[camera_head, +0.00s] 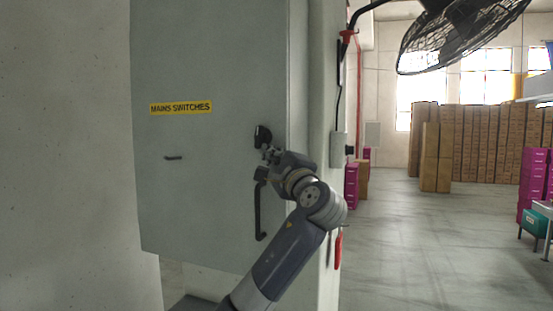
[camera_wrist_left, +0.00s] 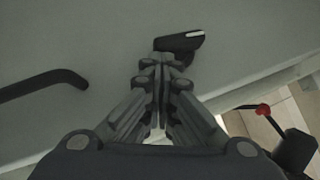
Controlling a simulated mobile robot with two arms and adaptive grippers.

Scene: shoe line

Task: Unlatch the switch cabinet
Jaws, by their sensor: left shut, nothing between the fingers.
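The grey switch cabinet (camera_head: 215,60) has a yellow "MAINS SWITCHES" label (camera_head: 181,108) on its door, which looks closed. A small black latch (camera_head: 262,136) sits near the door's right edge. It also shows in the left wrist view (camera_wrist_left: 180,42), just beyond the fingertips. My left gripper (camera_head: 268,154) is shut and empty, with its tips close below the latch. I cannot tell whether they touch it. The gripper also shows in the left wrist view (camera_wrist_left: 162,72). A black bar handle (camera_head: 258,212) is below, partly hidden by my arm. My right gripper is out of view.
A small dark fitting (camera_head: 173,158) is on the door's left part. A black fan (camera_head: 460,35) hangs at the upper right. Stacked brown boxes (camera_head: 490,140) and magenta bins (camera_head: 533,185) stand far back. The floor right of the cabinet is clear.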

